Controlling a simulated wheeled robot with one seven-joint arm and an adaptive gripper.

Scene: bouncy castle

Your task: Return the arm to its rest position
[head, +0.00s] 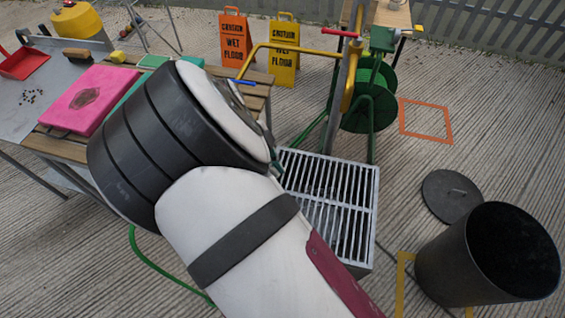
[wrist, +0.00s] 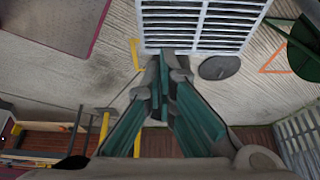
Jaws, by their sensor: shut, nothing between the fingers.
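My arm (head: 225,225) fills the middle of the head view, its white and dark links rising from the bottom and bending toward the table at left. The links hide most of my gripper there. In the wrist view my gripper (wrist: 163,60) shows from behind, its green and grey fingers shut together with nothing between them. Its tips lie in line with the near edge of the metal grate (wrist: 200,25), and I cannot tell the distance between them. The grate (head: 335,200) also shows just right of my arm in the head view.
A slatted table (head: 50,145) with a pink pad (head: 90,98) and a red dustpan (head: 22,62) stands at left. A hose reel (head: 370,100) and two caution signs (head: 285,55) stand behind. A black bin (head: 487,255) and its lid (head: 451,195) are at right.

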